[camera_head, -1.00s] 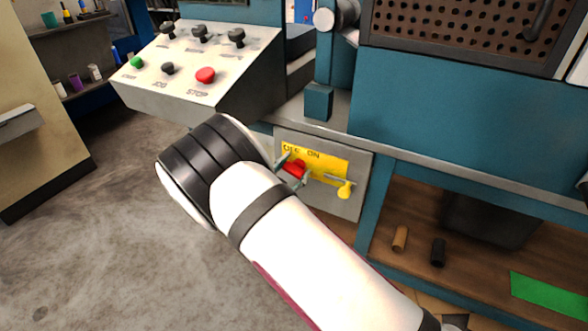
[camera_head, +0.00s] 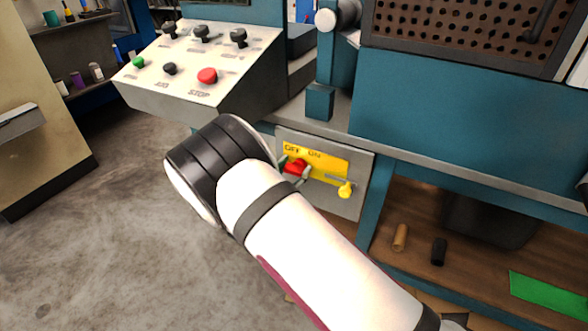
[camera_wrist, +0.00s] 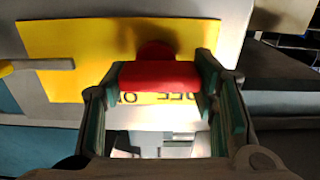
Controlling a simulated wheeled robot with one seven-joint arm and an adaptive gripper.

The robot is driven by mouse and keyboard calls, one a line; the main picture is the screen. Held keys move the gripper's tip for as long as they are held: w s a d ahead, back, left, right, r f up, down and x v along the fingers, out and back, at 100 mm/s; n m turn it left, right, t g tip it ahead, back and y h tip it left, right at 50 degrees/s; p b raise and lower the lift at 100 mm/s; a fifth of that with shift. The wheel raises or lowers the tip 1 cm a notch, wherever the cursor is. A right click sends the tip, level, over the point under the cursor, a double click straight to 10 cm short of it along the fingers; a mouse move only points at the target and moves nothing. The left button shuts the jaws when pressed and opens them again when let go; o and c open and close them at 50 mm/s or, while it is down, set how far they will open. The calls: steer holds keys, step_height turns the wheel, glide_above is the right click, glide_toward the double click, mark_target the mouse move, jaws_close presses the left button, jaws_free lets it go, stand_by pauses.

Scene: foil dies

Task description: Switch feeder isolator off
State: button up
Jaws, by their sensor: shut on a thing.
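The feeder isolator is a red rotary handle (camera_head: 296,167) on a yellow plate (camera_head: 325,166) marked OFF and ON, set in a grey box (camera_head: 352,205) below the bench edge. My gripper (camera_head: 293,170) is at the handle, its body partly hidden by my forearm. In the wrist view, the red handle (camera_wrist: 158,75) lies across between the two fingers of my gripper (camera_wrist: 161,84), which are shut on it. The plate's lettering shows upside down there and is partly covered. The handle's exact pointing direction is hard to tell.
A yellow lever (camera_head: 345,188) sits right of the handle on the same box. A sloped control panel (camera_head: 180,75) with a red STOP button (camera_head: 207,76) stands above left. A shelf below right holds a brown cylinder (camera_head: 400,237) and a black cylinder (camera_head: 438,251).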

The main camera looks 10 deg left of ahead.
steer(key=o, duration=1.2)
steer(key=shift+c, duration=0.2)
steer(key=v, duration=1.2)
